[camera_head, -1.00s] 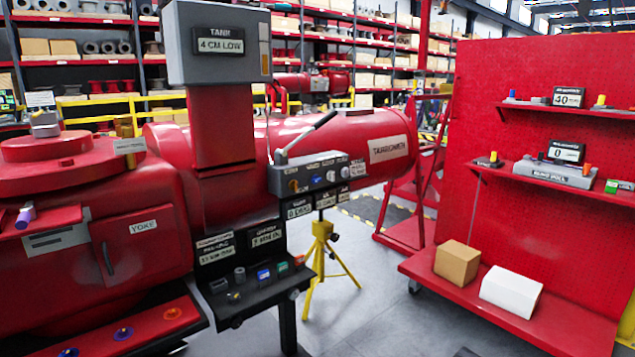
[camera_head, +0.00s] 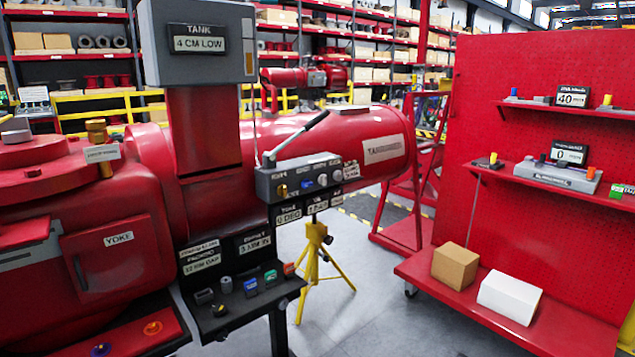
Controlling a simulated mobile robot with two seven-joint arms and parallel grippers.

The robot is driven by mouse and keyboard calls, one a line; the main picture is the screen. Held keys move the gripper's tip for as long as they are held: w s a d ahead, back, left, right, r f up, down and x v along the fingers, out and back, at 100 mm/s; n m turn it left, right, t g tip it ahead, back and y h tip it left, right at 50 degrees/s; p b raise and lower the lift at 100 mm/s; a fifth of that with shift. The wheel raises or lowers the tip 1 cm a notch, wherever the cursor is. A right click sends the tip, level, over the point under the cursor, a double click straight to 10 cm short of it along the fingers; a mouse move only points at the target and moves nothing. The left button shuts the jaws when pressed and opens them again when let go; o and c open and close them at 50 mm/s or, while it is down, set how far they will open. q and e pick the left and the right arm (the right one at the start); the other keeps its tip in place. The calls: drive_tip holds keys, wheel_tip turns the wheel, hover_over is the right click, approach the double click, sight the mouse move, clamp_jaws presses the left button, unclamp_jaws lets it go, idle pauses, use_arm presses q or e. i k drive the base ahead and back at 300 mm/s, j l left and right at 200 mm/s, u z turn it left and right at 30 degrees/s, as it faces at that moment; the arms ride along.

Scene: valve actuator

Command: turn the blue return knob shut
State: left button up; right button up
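A grey panel with a row of small knobs (camera_head: 268,186) is mounted in front of the red horizontal cylinder (camera_head: 290,140). On it sit a brass knob (camera_head: 282,190), a blue knob (camera_head: 307,184), a pale knob (camera_head: 322,180) and a grey knob (camera_head: 337,175). The small labels above them are too blurred to read, so I cannot confirm which is the return knob. A grey lever (camera_head: 297,139) rises from the panel. Neither of my grippers is in view.
A black shelf (camera_head: 235,318) with small coloured items juts out below. A tank display box (camera_head: 199,42) stands above. A yellow tripod (camera_head: 314,262) stands under the knob panel. A red pegboard cart (camera_head: 560,220) stands at right. Floor between is open.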

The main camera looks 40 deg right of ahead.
sight(306, 184)
drive_tip(key=i+l, duration=0.15)
drive_tip(key=l, duration=0.25)
drive_tip(key=i+l, duration=0.1)
drive_tip(key=l, duration=0.35)
drive_tip(key=i+l, duration=0.15)
drive_tip(key=l, duration=0.25)
drive_tip(key=i+l, duration=0.1)
drive_tip(key=l, duration=0.3)
drive_tip(key=i+l, duration=0.15)
drive_tip(key=l, duration=0.3)
